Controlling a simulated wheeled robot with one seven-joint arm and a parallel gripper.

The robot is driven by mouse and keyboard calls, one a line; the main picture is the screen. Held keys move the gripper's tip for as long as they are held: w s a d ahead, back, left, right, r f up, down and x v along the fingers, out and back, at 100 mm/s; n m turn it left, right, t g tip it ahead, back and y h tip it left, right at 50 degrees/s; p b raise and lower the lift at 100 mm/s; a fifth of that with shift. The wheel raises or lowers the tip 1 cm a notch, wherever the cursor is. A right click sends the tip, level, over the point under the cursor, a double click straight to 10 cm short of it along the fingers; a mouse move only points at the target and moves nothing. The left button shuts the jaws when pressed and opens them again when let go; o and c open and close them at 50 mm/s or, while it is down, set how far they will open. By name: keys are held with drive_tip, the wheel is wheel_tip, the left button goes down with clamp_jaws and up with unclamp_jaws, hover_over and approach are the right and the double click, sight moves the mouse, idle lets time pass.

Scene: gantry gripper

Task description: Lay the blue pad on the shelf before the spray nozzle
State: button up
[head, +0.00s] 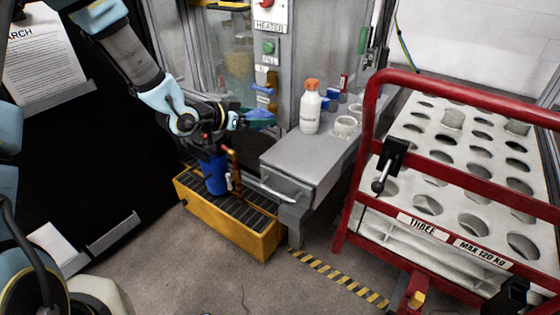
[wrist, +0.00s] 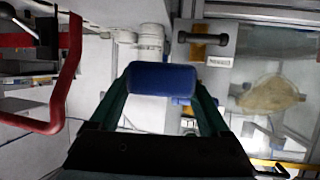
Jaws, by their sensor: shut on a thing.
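My gripper (wrist: 162,90) is shut on the blue pad (wrist: 162,79), which lies across between the two green fingers in the wrist view. In the head view my gripper (head: 260,118) is in the air just left of the grey shelf's back end; the pad is hard to make out there. The grey shelf (head: 300,163) runs along the machine front, its near half bare. I cannot clearly identify the spray nozzle.
A white bottle (head: 310,110) with an orange cap and a white cup (head: 346,127) stand on the shelf. A red-framed cart (head: 366,130) is at the right. Below my gripper, a blue container (head: 214,173) and a copper pipe (head: 235,168) stand over a yellow grated tray (head: 262,244).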

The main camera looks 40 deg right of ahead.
drive_tip(key=s+d+m+g, duration=0.2)
drive_tip(key=s+d+g, duration=0.1)
drive_tip(key=s, duration=0.2)
hover_over(281, 155)
wheel_tip(281, 155, down, 5)
drive_tip(key=shift+r+b, duration=0.15)
drive_tip(key=shift+b, duration=0.25)
drive_tip(key=shift+f, duration=2.1)
